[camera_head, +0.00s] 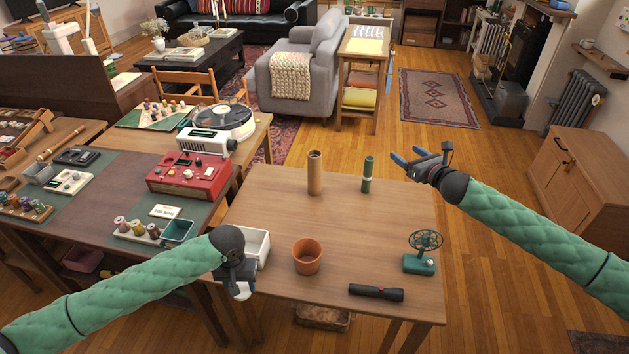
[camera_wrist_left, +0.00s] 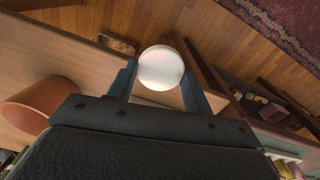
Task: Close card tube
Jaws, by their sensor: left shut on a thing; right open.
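The brown card tube (camera_head: 315,175) stands upright toward the back of the wooden table. Its top looks open and dark. My left gripper (camera_head: 240,284) is at the table's front left, beside the white box, well away from the tube. It is shut on a round white cap (camera_head: 243,292). The left wrist view shows this cap (camera_wrist_left: 161,67) between the two fingertips (camera_wrist_left: 163,80). My right gripper (camera_head: 412,160) is open and empty in the air beyond the table's right edge, to the right of the tube.
On the wooden table (camera_head: 265,205) are a green tube (camera_head: 367,176), a terracotta pot (camera_head: 307,257), a teal fan (camera_head: 420,262), a black flashlight (camera_head: 375,292) and a white box (camera_head: 261,247). The middle of the table is clear. A red device (camera_head: 188,173) stands on the left table.

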